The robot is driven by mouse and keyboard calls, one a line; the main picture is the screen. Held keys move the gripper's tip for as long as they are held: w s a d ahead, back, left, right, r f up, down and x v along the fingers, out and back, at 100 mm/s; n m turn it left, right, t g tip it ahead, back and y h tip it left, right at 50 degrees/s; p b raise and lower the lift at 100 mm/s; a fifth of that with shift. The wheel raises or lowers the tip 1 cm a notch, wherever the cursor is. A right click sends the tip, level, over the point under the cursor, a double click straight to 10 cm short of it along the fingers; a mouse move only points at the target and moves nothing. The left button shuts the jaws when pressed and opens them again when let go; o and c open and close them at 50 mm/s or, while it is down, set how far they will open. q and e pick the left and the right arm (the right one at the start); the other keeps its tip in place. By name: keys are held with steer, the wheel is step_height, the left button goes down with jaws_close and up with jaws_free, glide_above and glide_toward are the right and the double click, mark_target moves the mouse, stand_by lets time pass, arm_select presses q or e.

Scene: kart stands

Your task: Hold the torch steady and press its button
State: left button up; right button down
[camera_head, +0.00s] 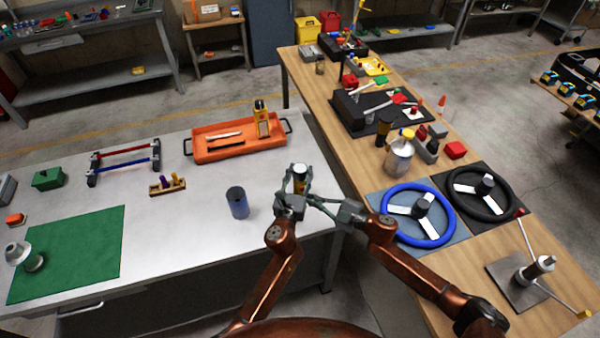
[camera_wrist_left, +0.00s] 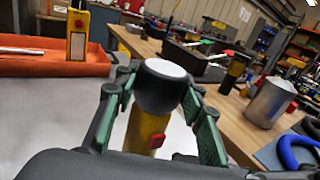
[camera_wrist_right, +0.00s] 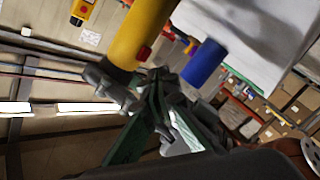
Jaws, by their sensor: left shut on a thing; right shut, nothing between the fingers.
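The torch (camera_head: 299,182) has a yellow body and a black head with a pale lens. It stands upright between the fingers of my left gripper (camera_head: 299,184), which is shut on it. In the left wrist view the torch (camera_wrist_left: 150,127) has its red button (camera_wrist_left: 157,141) on the side facing the camera. My right gripper (camera_head: 318,201) is shut and empty, with its fingertips close beside the torch. In the right wrist view the torch's yellow body (camera_wrist_right: 137,35) and red button (camera_wrist_right: 144,53) show just beyond the closed fingertips (camera_wrist_right: 157,75). I cannot tell whether they touch.
A blue cylinder (camera_head: 237,203) stands on the grey table left of the grippers. An orange tray (camera_head: 215,153) with tools and a yellow box lies behind. The wooden table on the right holds a blue steering wheel (camera_head: 387,229) and a metal can (camera_head: 398,160).

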steer(key=shift+w+a, duration=0.25)
steer(key=shift+w, duration=0.7)
steer(key=shift+w, duration=0.1)
stand_by(0.7)
steer(key=shift+w+a, duration=0.1)
steer(key=shift+w, duration=0.25)
steer(key=shift+s, duration=0.45)
steer(key=shift+s+d, duration=0.3)
steer(key=shift+s, duration=0.65)
steer(key=shift+s+d, duration=0.3)
steer(key=shift+s, duration=0.7)
steer(key=shift+s+d, duration=0.3)
steer(key=shift+s, duration=0.65)
arm_select(q)
steer(key=o, duration=1.4)
